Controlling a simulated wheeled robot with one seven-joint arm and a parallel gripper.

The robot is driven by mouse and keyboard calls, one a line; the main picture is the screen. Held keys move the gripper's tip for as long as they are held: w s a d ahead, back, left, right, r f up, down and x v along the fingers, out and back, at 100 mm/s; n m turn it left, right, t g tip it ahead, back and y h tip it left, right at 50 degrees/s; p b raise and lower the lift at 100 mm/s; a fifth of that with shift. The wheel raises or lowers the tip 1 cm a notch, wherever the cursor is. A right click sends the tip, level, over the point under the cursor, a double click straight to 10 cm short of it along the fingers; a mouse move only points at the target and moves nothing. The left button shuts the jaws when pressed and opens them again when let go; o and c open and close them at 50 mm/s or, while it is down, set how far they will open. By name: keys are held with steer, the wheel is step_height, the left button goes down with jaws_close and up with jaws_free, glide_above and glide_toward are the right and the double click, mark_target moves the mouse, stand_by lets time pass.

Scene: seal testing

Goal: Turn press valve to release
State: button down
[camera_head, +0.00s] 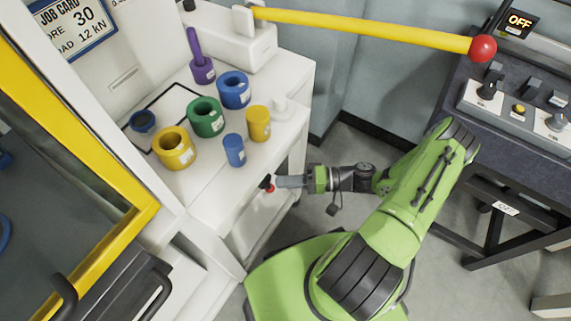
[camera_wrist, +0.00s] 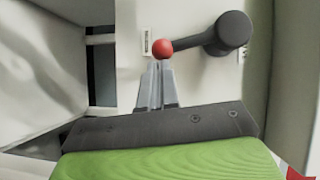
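The press valve shows in the wrist view as a dark round hub with a lever (camera_wrist: 215,38) that ends in a red ball knob (camera_wrist: 162,48). It is mounted on the white cabinet front. In the head view the dark lever (camera_head: 265,182) and red knob (camera_head: 270,189) are small, at the cabinet's side below its top. My gripper (camera_wrist: 158,64) points at the knob, its two grey fingers nearly together, with nothing visible between them. The fingertips are right at the knob's near edge; I cannot tell whether they touch it. My gripper (camera_head: 280,182) also shows in the head view.
The white cabinet top (camera_head: 240,190) holds several coloured rings and cylinders, including a green ring (camera_head: 206,117). A yellow bar with a red ball end (camera_head: 483,48) spans above. A control panel (camera_head: 520,115) stands at right. The yellow-framed press door (camera_head: 95,265) is at left.

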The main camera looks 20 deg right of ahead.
steer(key=shift+s+a+f, duration=0.6)
steer(key=shift+s+a, duration=0.15)
steer(key=shift+a, duration=0.15)
steer(key=shift+s, duration=0.1)
steer(key=shift+f, duration=0.1)
